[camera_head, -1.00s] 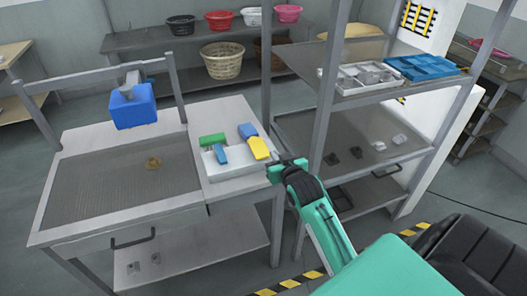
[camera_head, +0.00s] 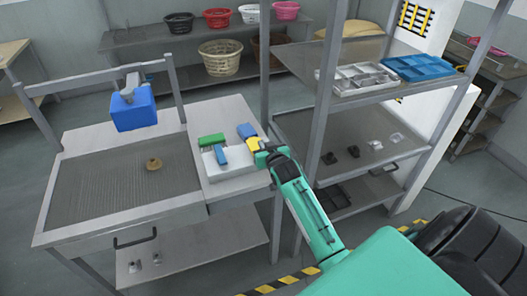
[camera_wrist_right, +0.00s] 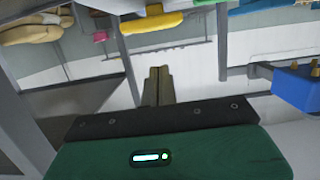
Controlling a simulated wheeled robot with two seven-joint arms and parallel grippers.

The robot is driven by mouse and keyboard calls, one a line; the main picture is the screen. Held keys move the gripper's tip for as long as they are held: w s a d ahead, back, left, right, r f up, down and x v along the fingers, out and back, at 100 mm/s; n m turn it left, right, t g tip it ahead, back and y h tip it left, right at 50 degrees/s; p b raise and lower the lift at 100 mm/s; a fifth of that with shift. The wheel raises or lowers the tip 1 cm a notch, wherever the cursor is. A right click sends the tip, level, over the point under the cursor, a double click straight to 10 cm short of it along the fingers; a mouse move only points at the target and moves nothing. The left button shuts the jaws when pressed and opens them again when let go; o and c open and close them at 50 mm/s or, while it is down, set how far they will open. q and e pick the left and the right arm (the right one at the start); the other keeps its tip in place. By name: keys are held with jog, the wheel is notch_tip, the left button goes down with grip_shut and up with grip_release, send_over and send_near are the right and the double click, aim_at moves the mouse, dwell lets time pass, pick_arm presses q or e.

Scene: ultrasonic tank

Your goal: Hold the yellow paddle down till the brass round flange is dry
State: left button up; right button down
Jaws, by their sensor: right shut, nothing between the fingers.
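The brass round flange (camera_head: 154,164) lies on the mesh floor of the tank (camera_head: 110,201), toward its right side. The yellow paddle (camera_head: 252,143) is at the right end of the white control box (camera_head: 232,167), partly hidden by my right gripper. My right gripper (camera_head: 261,151) is shut and empty, at the yellow paddle in the head view. In the right wrist view the closed fingers (camera_wrist_right: 157,84) show below a yellow piece (camera_wrist_right: 150,22), with a gap between them in the picture. I cannot tell whether they touch the paddle. My left gripper is not in view.
Green (camera_head: 212,139) and blue (camera_head: 220,154) paddles sit beside the yellow one, with another blue piece (camera_head: 246,130) behind.

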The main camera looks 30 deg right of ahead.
jog(key=shift+s+f+p, duration=0.15)
jog(key=shift+f+p, duration=0.15)
jog(key=shift+f, duration=1.5)
jog(key=shift+s+a+f+t+b, duration=0.1)
jog(key=shift+s+f+t+b, duration=0.05)
jog(key=shift+f+b, duration=0.45)
jog(key=shift+s+f+t+b, duration=0.15)
jog(key=shift+f+b, duration=0.35)
jog(key=shift+f, duration=0.15)
jog(key=shift+s+f+b, duration=0.1)
jog(key=shift+f+b, duration=0.25)
jog(key=shift+b, duration=0.25)
jog(key=shift+r, duration=0.25)
dwell(0.6)
